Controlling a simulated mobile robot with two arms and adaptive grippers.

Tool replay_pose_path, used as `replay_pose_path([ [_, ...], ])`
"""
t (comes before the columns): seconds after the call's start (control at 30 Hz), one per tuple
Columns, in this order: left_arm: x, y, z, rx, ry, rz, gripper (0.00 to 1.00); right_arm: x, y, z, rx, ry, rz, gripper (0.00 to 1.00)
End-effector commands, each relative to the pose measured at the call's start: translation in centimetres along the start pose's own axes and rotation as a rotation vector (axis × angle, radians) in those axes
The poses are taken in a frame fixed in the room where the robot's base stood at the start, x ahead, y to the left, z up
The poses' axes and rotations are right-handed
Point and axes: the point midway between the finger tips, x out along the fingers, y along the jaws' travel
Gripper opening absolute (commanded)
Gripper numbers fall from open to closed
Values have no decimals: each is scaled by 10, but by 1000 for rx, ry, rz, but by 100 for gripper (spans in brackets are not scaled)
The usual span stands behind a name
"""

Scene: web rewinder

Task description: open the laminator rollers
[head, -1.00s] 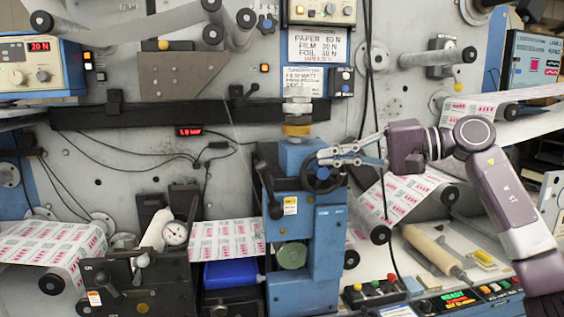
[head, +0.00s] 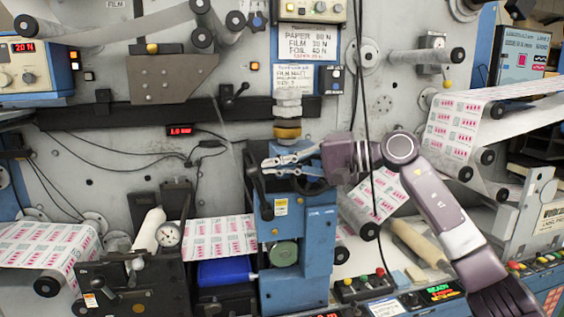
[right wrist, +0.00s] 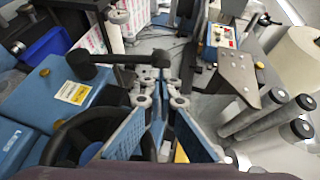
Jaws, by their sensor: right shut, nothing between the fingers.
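The blue laminator unit (head: 318,228) stands in the middle of the head view. A black lever (head: 256,188) with knobbed ends is on its left side. The lever also shows in the right wrist view (right wrist: 115,61), lying across just beyond my fingers. My right gripper (head: 265,166) is shut and empty, pointing left above the dark handwheel, close to the lever's upper end; I cannot tell whether it touches. The handwheel is partly hidden behind the gripper, and it shows in the right wrist view (right wrist: 85,140). A green roller end (head: 284,253) sits low in the unit. My left gripper is not in view.
Printed web (head: 222,237) runs in from the left of the unit. Black cables (head: 360,90) hang just behind my right wrist. A button box (head: 362,287) is at the lower right.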

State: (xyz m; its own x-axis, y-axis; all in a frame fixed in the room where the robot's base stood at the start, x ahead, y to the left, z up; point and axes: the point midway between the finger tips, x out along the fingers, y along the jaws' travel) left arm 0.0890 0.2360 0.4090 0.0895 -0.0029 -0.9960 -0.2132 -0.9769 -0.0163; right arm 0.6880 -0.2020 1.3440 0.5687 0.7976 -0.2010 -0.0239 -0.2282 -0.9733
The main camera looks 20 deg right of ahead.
Motion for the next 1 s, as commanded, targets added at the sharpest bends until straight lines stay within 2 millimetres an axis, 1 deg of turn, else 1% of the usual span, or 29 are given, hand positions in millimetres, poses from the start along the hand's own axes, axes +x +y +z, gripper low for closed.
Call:
replay_pose_path([
  [0.3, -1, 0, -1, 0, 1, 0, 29, 0, -1, 0, -4, 0, 5, 0],
  [0.47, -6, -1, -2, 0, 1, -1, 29, 3, -4, 2, -21, 0, 34, 0],
  [0.87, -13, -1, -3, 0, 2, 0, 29, 10, -5, 6, -50, -2, 90, 0],
  [1.0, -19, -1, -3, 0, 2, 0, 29, 14, -8, 9, -71, -2, 125, 0],
])
